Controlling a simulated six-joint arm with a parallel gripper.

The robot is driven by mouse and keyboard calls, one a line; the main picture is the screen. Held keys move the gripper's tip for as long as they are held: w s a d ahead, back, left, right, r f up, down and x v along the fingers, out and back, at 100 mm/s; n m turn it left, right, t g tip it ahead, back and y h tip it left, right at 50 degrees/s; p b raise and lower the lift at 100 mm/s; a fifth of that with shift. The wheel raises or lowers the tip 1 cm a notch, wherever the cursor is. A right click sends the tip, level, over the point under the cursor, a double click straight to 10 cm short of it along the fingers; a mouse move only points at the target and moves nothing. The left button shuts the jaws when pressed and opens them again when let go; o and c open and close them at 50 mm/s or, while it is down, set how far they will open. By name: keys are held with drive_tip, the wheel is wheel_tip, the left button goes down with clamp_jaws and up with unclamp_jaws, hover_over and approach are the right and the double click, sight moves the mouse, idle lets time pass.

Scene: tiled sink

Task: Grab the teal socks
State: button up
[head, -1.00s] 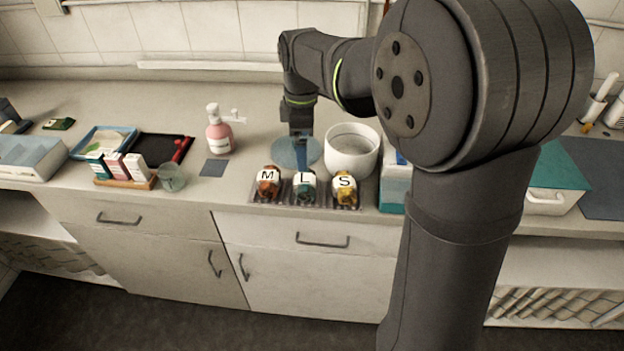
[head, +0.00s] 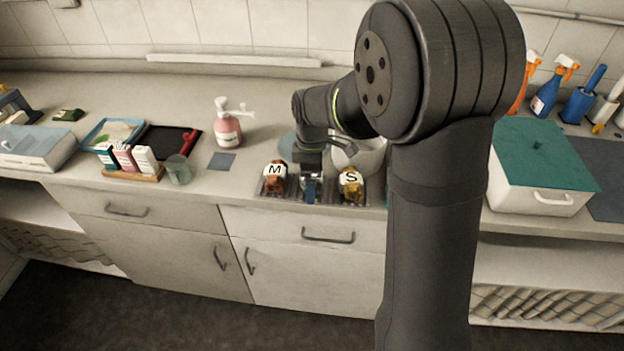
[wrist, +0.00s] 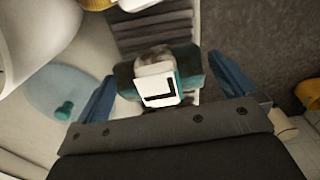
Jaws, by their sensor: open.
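The teal socks (wrist: 192,66) are a rolled bundle with a white label marked L (wrist: 159,90). In the wrist view they lie between the two blue fingers of my gripper (wrist: 162,72), which is open, with a finger on either side. In the head view my gripper (head: 311,190) is low over the middle of the ribbed tray (head: 330,199) and hides most of the teal socks. The brown-orange socks marked M (head: 275,178) sit to the left and the yellow socks marked S (head: 351,186) to the right.
A white bowl (head: 366,157) stands just behind the yellow socks. A translucent blue lid (wrist: 50,85) lies beside the bowl. A pink pump bottle (head: 228,128) and a small dark mat (head: 222,162) are to the left. The counter's front edge is close before the tray.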

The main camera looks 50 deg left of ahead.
drive_tip(key=shift+c, duration=0.4)
drive_tip(key=c, duration=0.9)
drive_tip(key=shift+c, duration=0.2)
